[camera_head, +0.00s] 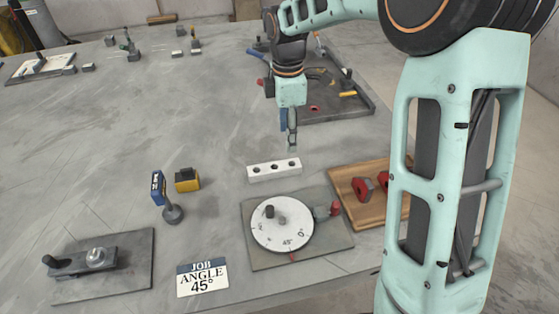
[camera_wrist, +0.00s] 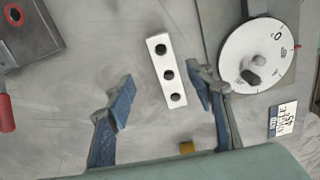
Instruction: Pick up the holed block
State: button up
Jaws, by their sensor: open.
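The holed block is a white bar with three dark holes in its face. It lies on the grey table, behind the round dial, in the head view (camera_head: 274,171). My gripper (camera_head: 291,148) is above the table just behind the block, pointing down. In the wrist view the block (camera_wrist: 158,57) shows ahead of and between the lines of my two blue fingers, nearer the right one. My gripper (camera_wrist: 160,107) is open with nothing between the fingers. A gap between the fingertips and the block seems to remain, but its height is hard to judge.
The white angle dial (camera_head: 270,236) on its grey plate is close in front of the block. A wooden board (camera_head: 363,212) with red parts lies right, a dark tool tray (camera_head: 345,113) behind. A yellow tape measure (camera_head: 187,180) and job card (camera_head: 202,279) lie left and front.

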send_over(285, 164)
notch_tip(285, 164, down, 5)
jog(key=shift+r+b, duration=0.1)
jog(key=shift+b, duration=0.25)
jog(key=shift+s+d+f+b, duration=0.1)
jog(key=shift+f+b, duration=0.1)
jog(key=shift+f, duration=1.45)
jog(key=shift+s+f+b, duration=0.1)
jog(key=shift+f+b, duration=0.1)
jog(key=shift+f, duration=1.4)
grip_shut()
jog(key=shift+w+r, duration=0.15)
